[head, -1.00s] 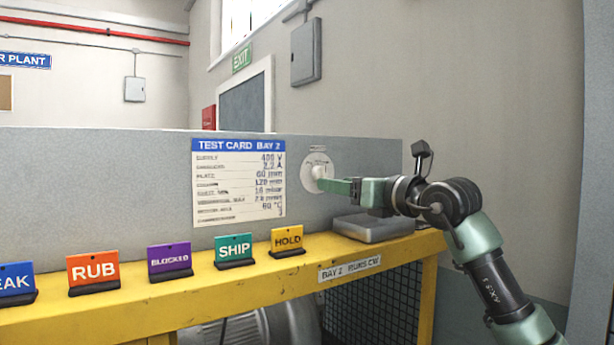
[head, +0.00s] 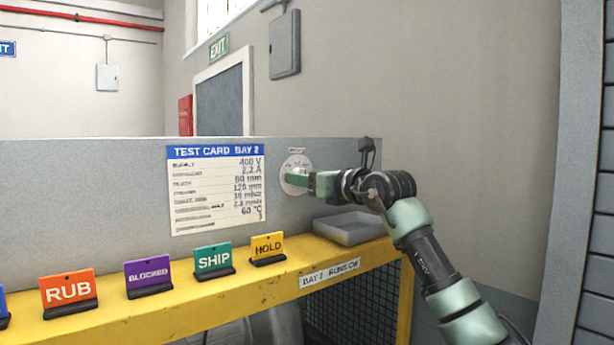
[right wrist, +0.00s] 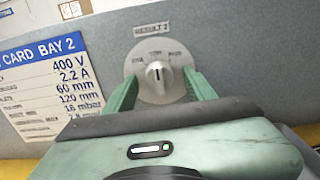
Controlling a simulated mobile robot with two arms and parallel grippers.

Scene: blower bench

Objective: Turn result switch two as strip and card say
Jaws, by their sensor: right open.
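The result switch two (right wrist: 157,74) is a round pale dial under a "RESULT 2" label, with a knob in its middle and three small markings around its top. The knob's pointer line looks about upright, toward the middle marking. It also shows on the grey panel in the head view (head: 295,164). My right gripper (right wrist: 160,84) is open, with one green finger on each side of the knob; I cannot tell whether they touch it. The test card for bay 2 (head: 216,190) hangs left of the switch. The strip (head: 329,273) on the bench's front reads "BAY 2 RUNS CW". My left gripper is out of view.
A grey tray (head: 349,229) sits on the yellow bench (head: 190,307) below my right gripper. HOLD (head: 267,248), SHIP (head: 213,258), BLOCKED (head: 148,276) and RUB (head: 68,290) signs stand along the bench. The grey panel (head: 85,180) rises behind them.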

